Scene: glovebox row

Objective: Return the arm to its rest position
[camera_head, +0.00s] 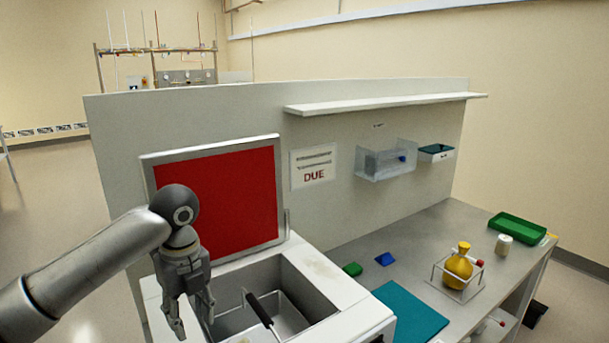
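My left arm comes in from the left in the head view. Its gripper (193,316) points down at the left side of the white box with the open top (355,315). The two fingers are apart with nothing seen between them. A dark handle (259,308) stands up at a slant inside the box, to the right of the fingers and apart from them. The box's red lid panel (238,200) is raised behind my wrist, which hides part of it. My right gripper is not in view.
The bench (400,243) to the right holds a teal mat (410,312), green (352,269) and blue (385,259) pieces, a yellow flask (458,268) in a wire stand, a white jar (503,244) and a green tray (517,228). A shelf (380,104) juts from the panel.

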